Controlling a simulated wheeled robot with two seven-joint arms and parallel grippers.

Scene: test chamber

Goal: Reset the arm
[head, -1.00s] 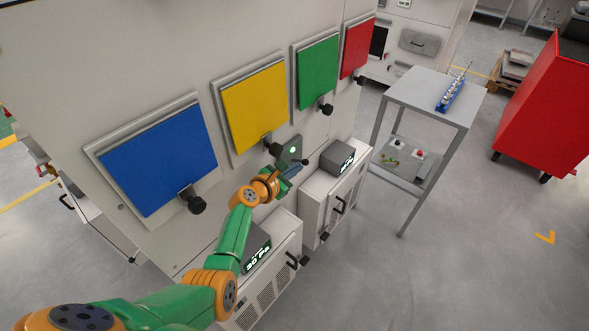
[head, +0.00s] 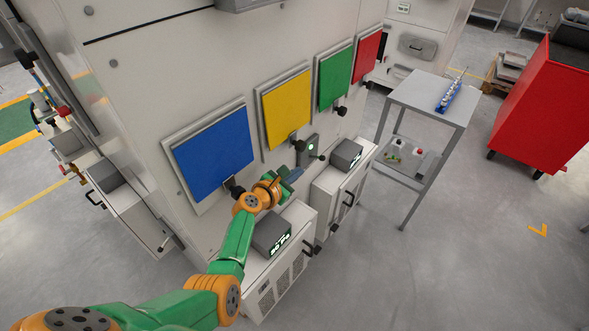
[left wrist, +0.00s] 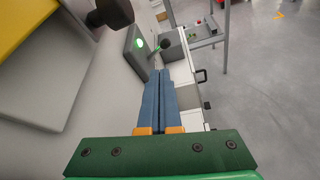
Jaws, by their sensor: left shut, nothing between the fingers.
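My left arm comes in from the lower left of the head view, green and orange. Its gripper (head: 293,175) is in front of the test chamber's wall, below the yellow panel (head: 286,110). In the left wrist view the two blue fingers (left wrist: 161,75) lie side by side, shut and empty. A grey box with a lit green button (head: 311,147) and a black-knobbed lever is on the wall just beyond the fingertips; it also shows in the left wrist view (left wrist: 138,42). I cannot tell whether the fingers touch it. My right gripper is not in view.
Blue (head: 214,152), green (head: 335,78) and red (head: 367,57) panels with black knobs line the wall. Below stand two white cabinets with display boxes (head: 272,234). A grey side table (head: 415,93) holds a blue rack. A red cabinet (head: 545,110) stands right. Open floor lies between.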

